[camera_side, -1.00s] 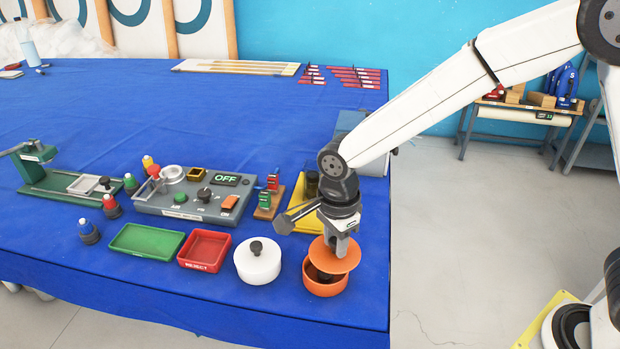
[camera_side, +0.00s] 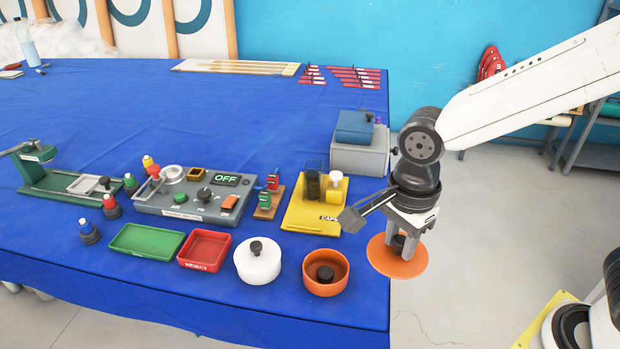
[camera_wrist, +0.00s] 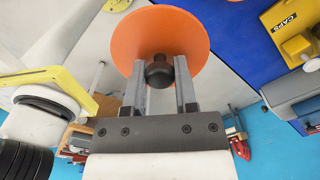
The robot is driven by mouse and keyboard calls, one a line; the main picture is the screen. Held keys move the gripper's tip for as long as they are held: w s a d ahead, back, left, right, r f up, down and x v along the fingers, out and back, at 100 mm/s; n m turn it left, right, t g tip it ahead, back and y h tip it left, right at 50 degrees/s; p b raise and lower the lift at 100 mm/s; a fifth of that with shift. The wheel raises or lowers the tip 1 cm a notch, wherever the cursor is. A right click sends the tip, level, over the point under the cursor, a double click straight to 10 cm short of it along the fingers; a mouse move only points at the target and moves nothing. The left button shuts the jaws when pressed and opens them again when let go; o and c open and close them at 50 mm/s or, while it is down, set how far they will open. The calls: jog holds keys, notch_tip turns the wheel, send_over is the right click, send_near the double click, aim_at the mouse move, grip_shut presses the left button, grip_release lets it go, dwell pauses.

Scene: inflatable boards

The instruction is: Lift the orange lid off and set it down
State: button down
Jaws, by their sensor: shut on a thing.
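The orange lid (camera_side: 403,262) is a round disc with a dark knob (camera_wrist: 159,71). My gripper (camera_side: 405,236) is shut on the knob and holds the lid in the air, at the right edge of the table in the side view. The lid (camera_wrist: 183,38) also shows in the wrist view, with the knob between the two fingers. The orange pot (camera_side: 326,286) stands uncovered on the blue cloth, left of the lid. A dark round piece (camera_side: 325,274) is inside it.
A white lidded pot (camera_side: 258,262), a red tray (camera_side: 204,250) and a green tray (camera_side: 147,241) stand left of the orange pot. A yellow CAPS stand (camera_side: 312,214) is behind it. Bare floor lies right of the table edge.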

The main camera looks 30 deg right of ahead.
jog(key=shift+s+d+r, duration=0.15)
jog(key=shift+s+r, duration=0.05)
jog(key=shift+s, duration=0.25)
dwell(0.5)
jog(key=w+d+f, duration=0.3)
jog(key=w+d, duration=0.1)
jog(key=d, duration=0.7)
jog(key=shift+w, duration=0.15)
jog(key=shift+f, duration=0.1)
